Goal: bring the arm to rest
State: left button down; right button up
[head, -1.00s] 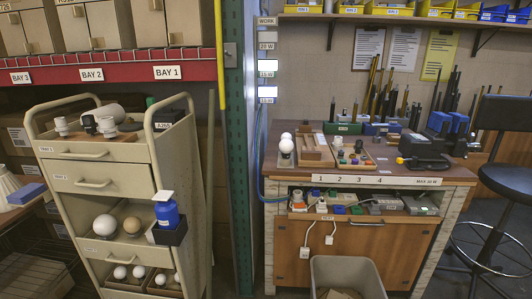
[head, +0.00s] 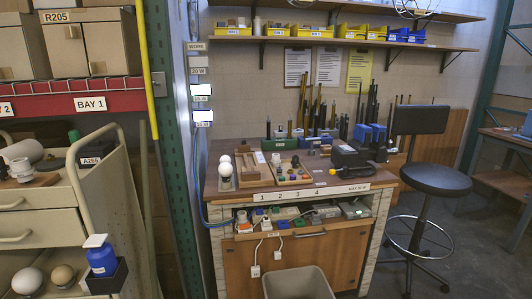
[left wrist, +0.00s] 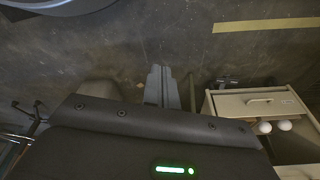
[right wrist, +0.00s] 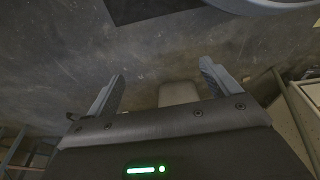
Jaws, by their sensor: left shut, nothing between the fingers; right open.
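My left gripper (left wrist: 162,88) shows in the left wrist view with its fingers together and nothing between them, over bare floor. My right gripper (right wrist: 163,80) shows in the right wrist view with its fingers apart and empty, also over the floor. Neither gripper shows in the head view. Neither gripper touches anything that I can see.
A black stool (head: 434,179) stands right. Floor beside the stool is clear.

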pick_arm(q)
jog(key=s+a+f+p, duration=0.2)
jog(key=s+f+p, duration=0.3)
jog(key=s, duration=0.4)
jog(key=s+a+f+g+p, duration=0.1)
jog(key=s+a+f+p, duration=0.1)
jog(key=s+f+p, duration=0.4)
jog(key=shift+s+a+m+g+p, duration=0.3)
jog(key=shift+s+p, duration=0.3)
jog(key=shift+s, duration=1.15)
pick_arm(e)
jog(key=s+d+f, duration=0.2)
jog(key=s+f, duration=0.3)
jog(key=s, duration=0.4)
jog(key=s+d+f+g, duration=0.1)
jog(key=s+d+f, duration=0.1)
jog(key=s+f, duration=0.4)
jog(key=shift+s+d+g, duration=0.3)
jog(key=shift+s, duration=1.5)
